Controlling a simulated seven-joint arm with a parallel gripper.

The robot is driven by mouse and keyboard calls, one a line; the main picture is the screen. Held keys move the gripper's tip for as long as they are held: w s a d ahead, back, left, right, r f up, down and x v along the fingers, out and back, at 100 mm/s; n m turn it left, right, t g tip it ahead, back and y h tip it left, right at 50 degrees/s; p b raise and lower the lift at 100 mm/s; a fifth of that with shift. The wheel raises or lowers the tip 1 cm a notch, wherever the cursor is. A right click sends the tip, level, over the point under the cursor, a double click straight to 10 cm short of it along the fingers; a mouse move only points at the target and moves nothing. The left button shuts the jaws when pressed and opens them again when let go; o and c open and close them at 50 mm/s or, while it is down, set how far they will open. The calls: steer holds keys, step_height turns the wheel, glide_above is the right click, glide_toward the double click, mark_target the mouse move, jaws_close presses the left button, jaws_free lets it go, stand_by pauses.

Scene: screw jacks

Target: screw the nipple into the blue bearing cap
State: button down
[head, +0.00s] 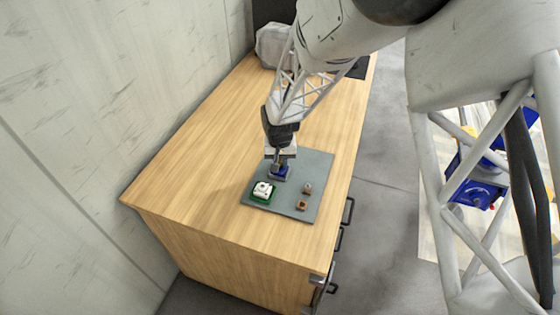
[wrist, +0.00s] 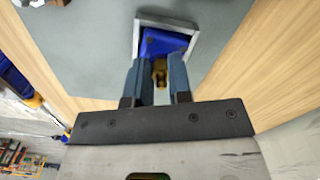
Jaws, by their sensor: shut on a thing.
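The blue bearing cap (wrist: 163,42) sits in a square grey holder (wrist: 190,28) in the wrist view. In the head view the blue cap (head: 278,174) is on the grey mat, directly below my gripper (head: 280,162). In the wrist view my gripper (wrist: 159,84) is shut on the brass nipple (wrist: 160,70), which shows between the two blue-grey fingers. The nipple is at the near edge of the cap in the picture. Its lower end is hidden, so I cannot tell whether it is in the cap's hole.
The grey mat (head: 318,170) lies on the wooden table (head: 205,180). Two small brownish blocks (head: 302,205) (head: 308,188) stand to the right. A blue machine (head: 470,185) is beyond the table.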

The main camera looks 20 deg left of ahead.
steer(key=m, duration=0.3)
steer(key=shift+w+d+f+m, duration=0.1)
steer(key=shift+d+f+m, duration=0.05)
steer(key=shift+m, duration=0.25)
steer(key=m, duration=0.4)
steer(key=shift+m, duration=0.3)
steer(key=m, duration=0.3)
steer(key=shift+f+m, duration=0.1)
steer(key=shift+m, duration=0.2)
steer(key=shift+s+f+m, duration=0.1)
steer(key=shift+m, duration=1)
steer(key=shift+s+f+m, duration=0.1)
steer(key=shift+m, duration=1)
steer(key=c, duration=1.1)
jaws_free()
steer(key=shift+r, duration=0.1)
steer(key=shift+o, duration=0.6)
steer(key=shift+w, duration=0.1)
steer(key=shift+r, duration=0.25)
